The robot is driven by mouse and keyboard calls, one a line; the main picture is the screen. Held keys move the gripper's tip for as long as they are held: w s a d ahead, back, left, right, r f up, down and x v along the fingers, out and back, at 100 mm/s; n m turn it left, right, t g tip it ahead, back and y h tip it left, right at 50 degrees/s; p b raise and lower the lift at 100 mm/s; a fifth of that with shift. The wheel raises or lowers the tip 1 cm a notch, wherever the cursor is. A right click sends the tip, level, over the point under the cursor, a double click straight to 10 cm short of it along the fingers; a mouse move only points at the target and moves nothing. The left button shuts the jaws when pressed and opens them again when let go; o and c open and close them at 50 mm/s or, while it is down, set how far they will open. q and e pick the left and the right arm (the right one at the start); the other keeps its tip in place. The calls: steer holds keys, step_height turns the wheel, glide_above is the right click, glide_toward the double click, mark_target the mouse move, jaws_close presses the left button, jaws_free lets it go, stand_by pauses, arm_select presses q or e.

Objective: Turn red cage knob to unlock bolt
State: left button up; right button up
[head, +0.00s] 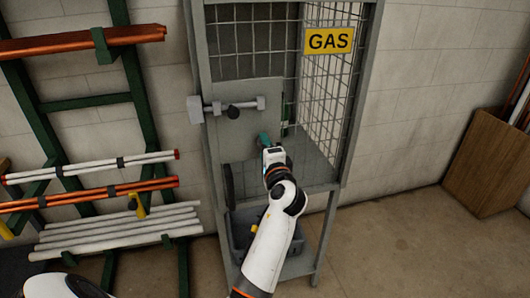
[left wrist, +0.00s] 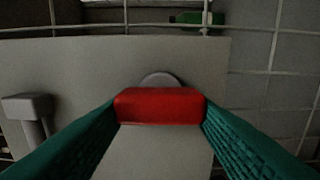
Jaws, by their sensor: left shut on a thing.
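The red cage knob (left wrist: 160,106) is a short red bar lying level across the left wrist view, in front of a grey round base (left wrist: 162,79) on a grey plate. My left gripper (head: 264,139) is at the cage door's grey plate, below and right of the bolt; it also shows in the left wrist view (left wrist: 160,112), its teal fingers shut on the knob's two ends. In the head view the knob is hidden behind the gripper. The bolt (head: 250,104) is a level grey bar with a dark handle, on the upper plate. My right gripper is not in view.
The mesh gas cage (head: 331,108) bears a yellow GAS sign (head: 329,40). A green rack (head: 118,100) with copper and white pipes stands left of it. A wooden bin (head: 490,160) stands at the right wall. The floor between cage and bin is clear.

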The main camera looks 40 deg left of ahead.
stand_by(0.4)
arm_select(q)
steer(key=o, duration=1)
